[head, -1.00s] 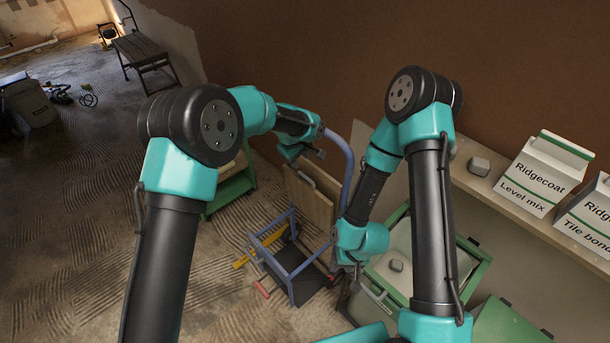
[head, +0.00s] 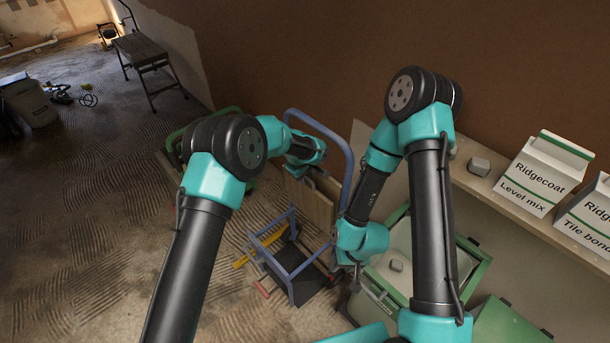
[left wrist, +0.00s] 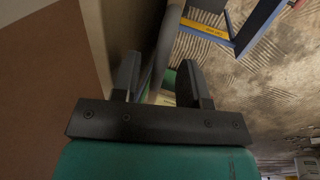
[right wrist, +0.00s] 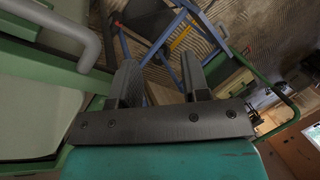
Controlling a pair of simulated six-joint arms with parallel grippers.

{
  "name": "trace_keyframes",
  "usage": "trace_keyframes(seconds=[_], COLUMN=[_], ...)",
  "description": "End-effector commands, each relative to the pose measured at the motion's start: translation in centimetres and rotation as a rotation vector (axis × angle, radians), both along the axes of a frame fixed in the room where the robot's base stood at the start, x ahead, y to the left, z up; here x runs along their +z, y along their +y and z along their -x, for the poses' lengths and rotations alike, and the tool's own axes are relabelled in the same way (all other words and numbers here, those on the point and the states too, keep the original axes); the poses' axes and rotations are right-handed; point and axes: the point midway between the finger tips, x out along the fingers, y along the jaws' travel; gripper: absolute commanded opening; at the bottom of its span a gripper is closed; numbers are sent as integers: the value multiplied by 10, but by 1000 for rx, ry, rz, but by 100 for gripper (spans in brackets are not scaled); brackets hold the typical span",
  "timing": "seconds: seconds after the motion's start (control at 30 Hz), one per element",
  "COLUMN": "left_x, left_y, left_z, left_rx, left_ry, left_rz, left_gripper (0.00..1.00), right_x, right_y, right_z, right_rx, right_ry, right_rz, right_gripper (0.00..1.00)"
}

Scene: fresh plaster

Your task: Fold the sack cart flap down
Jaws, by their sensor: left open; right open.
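The blue-framed cart has a tall hooped handle (head: 346,150), a wooden panel (head: 311,203) below it and a low blue frame (head: 292,238) around a dark plate (head: 318,292). I cannot tell for sure which part is the flap. My left gripper (head: 314,168) is open beside the hoop and the panel's upper edge. In the left wrist view, a grey bar (left wrist: 158,55) runs between its spread fingers (left wrist: 160,85); contact is unclear. My right gripper (head: 357,278) is open and empty near the green box; its fingers (right wrist: 160,82) show in the right wrist view.
A green box (head: 400,290) with a grey handle stands right of the cart. A wall shelf (head: 510,200) holds cartons. A green trolley (head: 170,150) stands behind my left arm.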

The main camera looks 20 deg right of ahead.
Motion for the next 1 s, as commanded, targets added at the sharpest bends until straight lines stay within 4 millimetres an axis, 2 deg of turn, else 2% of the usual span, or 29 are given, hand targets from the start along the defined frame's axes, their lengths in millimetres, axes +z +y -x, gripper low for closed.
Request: trace_keyframes(seconds=[0.07,0.43,1.0], left_x=[0,0,0], left_y=[0,0,3], left_z=[0,0,1], left_rx=[0,0,0], left_ry=[0,0,-4], left_rz=[0,0,9], left_gripper=[36,1,0], right_x=[0,0,0], right_y=[0,0,0], right_z=[0,0,0], right_rx=[0,0,0], right_ry=[0,0,0], right_rz=[0,0,0], right_gripper=[43,43,43])
